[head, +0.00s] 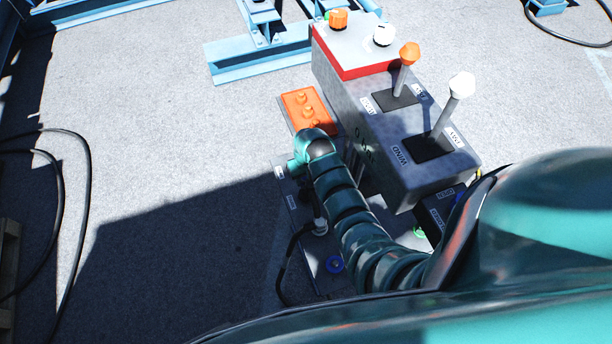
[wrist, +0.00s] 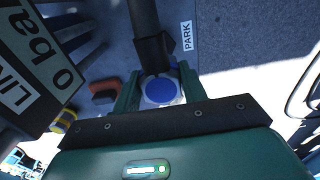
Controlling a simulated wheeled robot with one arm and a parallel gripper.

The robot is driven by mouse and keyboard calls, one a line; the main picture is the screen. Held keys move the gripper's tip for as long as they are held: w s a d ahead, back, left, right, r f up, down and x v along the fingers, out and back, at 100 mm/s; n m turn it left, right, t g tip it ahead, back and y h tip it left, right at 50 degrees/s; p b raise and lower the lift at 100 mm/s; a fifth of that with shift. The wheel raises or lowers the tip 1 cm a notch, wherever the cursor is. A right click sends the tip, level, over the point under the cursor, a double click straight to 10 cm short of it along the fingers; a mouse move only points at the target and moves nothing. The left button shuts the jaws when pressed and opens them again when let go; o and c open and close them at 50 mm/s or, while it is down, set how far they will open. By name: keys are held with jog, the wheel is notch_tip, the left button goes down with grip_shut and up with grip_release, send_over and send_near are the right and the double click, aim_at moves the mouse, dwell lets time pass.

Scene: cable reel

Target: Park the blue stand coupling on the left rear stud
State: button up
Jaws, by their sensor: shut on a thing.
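My gripper (wrist: 158,84) shows in the wrist view with its two green fingers closed on either side of the blue stand coupling (wrist: 160,93), whose round blue face sits between them. A dark hose or tube (wrist: 145,18) runs up from beside the fingers. A PARK label (wrist: 187,36) lies on the grey plate just beyond. In the head view my teal arm bends down beside the console and hides the fingers and the coupling. I cannot tell whether the coupling touches a stud. A blue ring (head: 334,264) shows on the plate near the front.
The grey console (head: 345,92) with two levers stands close right of my arm. A green ring (head: 418,232) lies low at the right. A black cable (head: 285,270) loops beside the plate. Open floor (head: 150,130) extends left.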

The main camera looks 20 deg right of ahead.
aim_at(306, 192)
jog(key=shift+f+b, duration=1.7)
jog(key=shift+f, duration=1.8)
jog(key=shift+s, duration=0.1)
jog(key=shift+f+b, duration=0.4)
jog(key=shift+b, duration=0.1)
jog(key=o, duration=1.2)
jog(key=shift+r, duration=0.1)
